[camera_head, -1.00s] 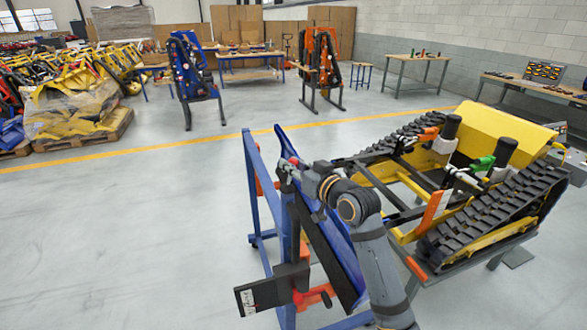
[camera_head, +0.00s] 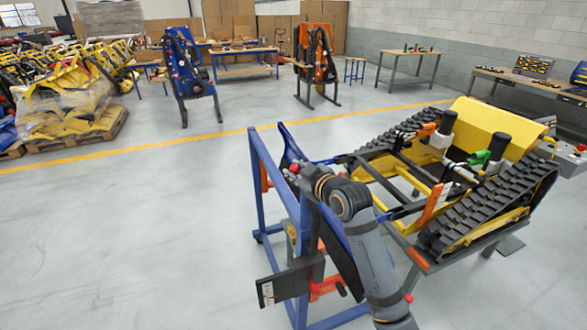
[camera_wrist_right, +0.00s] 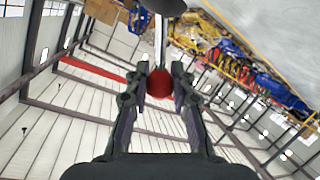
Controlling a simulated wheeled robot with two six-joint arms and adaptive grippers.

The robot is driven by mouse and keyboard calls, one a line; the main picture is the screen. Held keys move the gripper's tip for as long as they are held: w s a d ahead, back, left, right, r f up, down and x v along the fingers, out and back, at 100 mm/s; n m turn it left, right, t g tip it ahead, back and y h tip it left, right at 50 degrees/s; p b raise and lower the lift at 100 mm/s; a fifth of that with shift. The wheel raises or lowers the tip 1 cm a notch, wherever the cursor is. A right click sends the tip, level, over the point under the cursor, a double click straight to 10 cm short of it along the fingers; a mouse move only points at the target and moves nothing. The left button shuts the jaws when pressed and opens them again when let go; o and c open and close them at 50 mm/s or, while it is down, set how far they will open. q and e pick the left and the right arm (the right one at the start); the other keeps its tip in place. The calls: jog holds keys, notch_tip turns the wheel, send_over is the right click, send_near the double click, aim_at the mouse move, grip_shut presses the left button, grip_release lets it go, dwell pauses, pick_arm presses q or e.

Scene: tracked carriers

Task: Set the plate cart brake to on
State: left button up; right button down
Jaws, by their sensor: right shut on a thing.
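The plate cart (camera_head: 262,190) is a blue upright frame on a wheeled base, left of the tracked carrier. A dark plate with a white label (camera_head: 267,292) and an orange-red part (camera_head: 325,288) are low on it. My right gripper (camera_head: 291,172) is at the cart's upper part. In the right wrist view the right gripper (camera_wrist_right: 160,82) is shut on a red knob (camera_wrist_right: 160,84) at the end of a thin pale rod. The knob's fixing to the cart is not clear. The brake's setting cannot be read. My left gripper is not in view.
The yellow and black tracked carrier (camera_head: 480,210) stands on a bench close to the cart's right. Open grey floor lies left of the cart. Wrapped yellow parts on a pallet (camera_head: 75,110), blue and orange racks, and worktables stand farther back.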

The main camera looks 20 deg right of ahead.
jog(key=shift+a, duration=0.1)
dwell(0.4)
jog(key=c, duration=1.1)
grip_release()
jog(key=shift+v, duration=6.05)
jog(key=shift+f, duration=0.1)
